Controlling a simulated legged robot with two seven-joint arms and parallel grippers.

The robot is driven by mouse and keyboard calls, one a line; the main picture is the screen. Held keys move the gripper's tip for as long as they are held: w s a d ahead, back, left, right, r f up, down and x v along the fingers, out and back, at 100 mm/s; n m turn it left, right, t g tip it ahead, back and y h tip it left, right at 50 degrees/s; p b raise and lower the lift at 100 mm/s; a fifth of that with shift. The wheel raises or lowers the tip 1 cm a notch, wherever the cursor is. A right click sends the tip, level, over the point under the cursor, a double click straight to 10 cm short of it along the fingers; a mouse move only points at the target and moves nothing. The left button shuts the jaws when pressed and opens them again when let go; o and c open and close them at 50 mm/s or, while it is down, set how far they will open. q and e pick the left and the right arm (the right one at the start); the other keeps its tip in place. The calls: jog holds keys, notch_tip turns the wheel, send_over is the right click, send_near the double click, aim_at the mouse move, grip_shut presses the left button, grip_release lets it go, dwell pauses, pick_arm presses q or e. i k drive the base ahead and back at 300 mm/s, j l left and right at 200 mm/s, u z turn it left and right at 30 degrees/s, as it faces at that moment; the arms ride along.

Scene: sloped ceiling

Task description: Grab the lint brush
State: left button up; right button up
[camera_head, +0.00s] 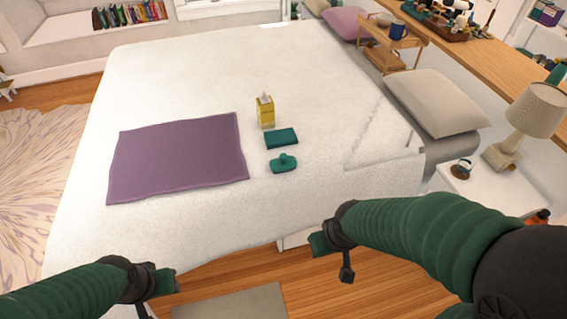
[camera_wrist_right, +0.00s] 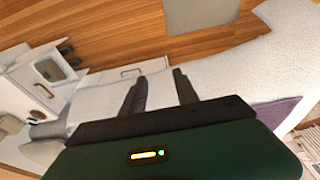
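A small teal object with a raised knob or grip (camera_head: 283,163) lies on the white bed, right of the purple cloth; it may be the lint brush, but it is too small to be sure. A flat teal rectangular item (camera_head: 281,138) lies just behind it. My right gripper (camera_head: 318,243) is in front of the bed's near edge, apart from both teal items. In the right wrist view its two fingers (camera_wrist_right: 158,78) are spread with nothing between them. My left gripper (camera_head: 166,281) is low at the bed's near edge, holding nothing visible; its finger opening cannot be made out.
A yellow tissue box (camera_head: 265,111) stands behind the teal items. A purple cloth (camera_head: 180,158) lies flat to their left. A white nightstand (camera_head: 490,189) with a lamp (camera_head: 535,112) is at the right. The bed surface (camera_head: 215,215) nearest me is clear.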

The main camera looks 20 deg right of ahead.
aim_at(285, 163)
jog(key=i+j, duration=0.1)
jog(key=i, duration=0.4)
jog(key=i+j+z, duration=0.1)
jog(key=i, duration=0.4)
jog(key=i+j, duration=0.15)
jog(key=i, duration=0.35)
